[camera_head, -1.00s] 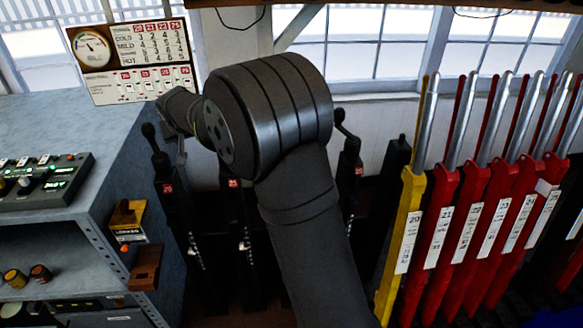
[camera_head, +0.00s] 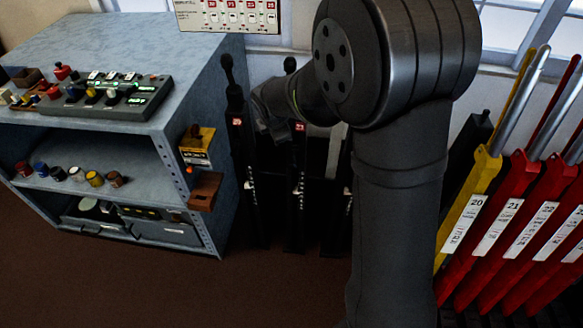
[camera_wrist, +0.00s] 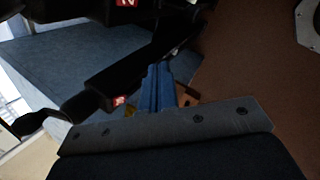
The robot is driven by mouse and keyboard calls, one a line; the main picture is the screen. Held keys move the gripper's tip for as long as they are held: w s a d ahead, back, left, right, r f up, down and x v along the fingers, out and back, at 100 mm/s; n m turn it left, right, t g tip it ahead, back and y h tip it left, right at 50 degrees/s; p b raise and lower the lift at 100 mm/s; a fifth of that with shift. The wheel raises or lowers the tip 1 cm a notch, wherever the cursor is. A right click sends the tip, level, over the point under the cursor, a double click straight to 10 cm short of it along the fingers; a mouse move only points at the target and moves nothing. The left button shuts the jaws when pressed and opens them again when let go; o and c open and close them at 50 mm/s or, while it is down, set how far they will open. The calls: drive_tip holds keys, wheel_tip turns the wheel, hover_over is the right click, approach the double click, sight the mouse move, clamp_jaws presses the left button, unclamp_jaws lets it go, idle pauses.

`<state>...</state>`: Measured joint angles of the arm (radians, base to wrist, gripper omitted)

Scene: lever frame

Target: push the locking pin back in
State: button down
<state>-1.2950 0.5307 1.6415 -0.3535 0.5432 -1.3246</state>
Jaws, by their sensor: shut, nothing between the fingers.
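The black levers stand behind my arm: the left one (camera_head: 239,150) and the middle one (camera_head: 298,185) carry red number tags, and a third is partly hidden by my arm. I cannot make out the locking pin for certain in either view. My gripper (camera_head: 279,132) is between the left and middle levers, about level with their tags. Its shut blue-lit fingers (camera_wrist: 158,88) show in the wrist view, empty, beside a black lever (camera_wrist: 125,82) with a red tag. Whether they touch it I cannot tell.
A grey-blue cabinet (camera_head: 180,90) stands left, with a yellow lock box (camera_head: 197,140) and a brown bracket (camera_head: 205,190) on its side. A control panel (camera_head: 108,98) lies on top. Yellow (camera_head: 470,205) and red levers (camera_head: 515,230) stand right. The brown floor (camera_head: 130,285) is clear at front left.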

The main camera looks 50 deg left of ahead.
sight(293, 162)
drive_tip(key=s+d+f+n+h, duration=0.1)
drive_tip(key=s+d+f+n, duration=0.3)
drive_tip(key=d+n, duration=0.65)
drive_tip(key=shift+n, duration=0.75)
drive_tip(key=shift+w+a+f, duration=1.1)
drive_tip(key=shift+a+f, duration=0.15)
drive_tip(key=shift+f, duration=0.45)
drive_tip(key=shift+w+a+f, duration=1.15)
drive_tip(key=shift+a+f, duration=0.1)
drive_tip(key=shift+f, duration=0.4)
drive_tip(key=shift+w+a+f, duration=1.1)
drive_tip(key=shift+a+f, duration=0.15)
drive_tip(key=shift+f, duration=0.45)
drive_tip(key=shift+w+a, duration=1.05)
drive_tip(key=shift+r, duration=0.1)
